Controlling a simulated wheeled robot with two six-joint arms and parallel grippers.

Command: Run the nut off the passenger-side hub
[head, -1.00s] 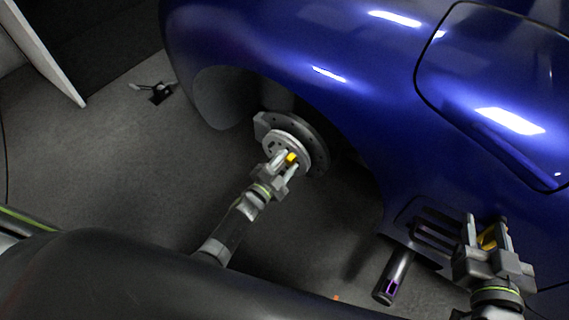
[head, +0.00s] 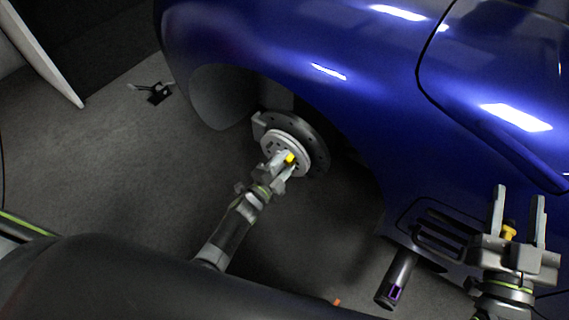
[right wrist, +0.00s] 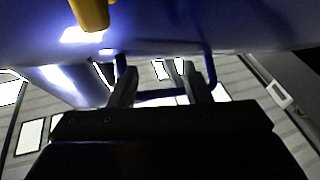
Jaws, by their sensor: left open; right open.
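The hub (head: 279,141), a pale round face with a dark brake disc (head: 318,145) behind it, shows in the wheel arch of the blue car. My left gripper (head: 284,162) is open at the hub's face, with a small yellow piece (head: 290,158) at its fingers. That piece may be the nut; its threads are hidden. My right gripper (head: 518,195) is open beside the car's flank, fingers pointing up in the head view. Another yellow piece (head: 509,232) shows near its finger bases. In the right wrist view a yellow piece (right wrist: 92,12) is close to the lens, outside the finger gap.
The blue car body (head: 300,45) fills the upper right. A dark cylinder with a purple mark (head: 397,280) stands by a slotted dark panel (head: 440,225). A small dark object (head: 157,93) lies on the grey floor at left.

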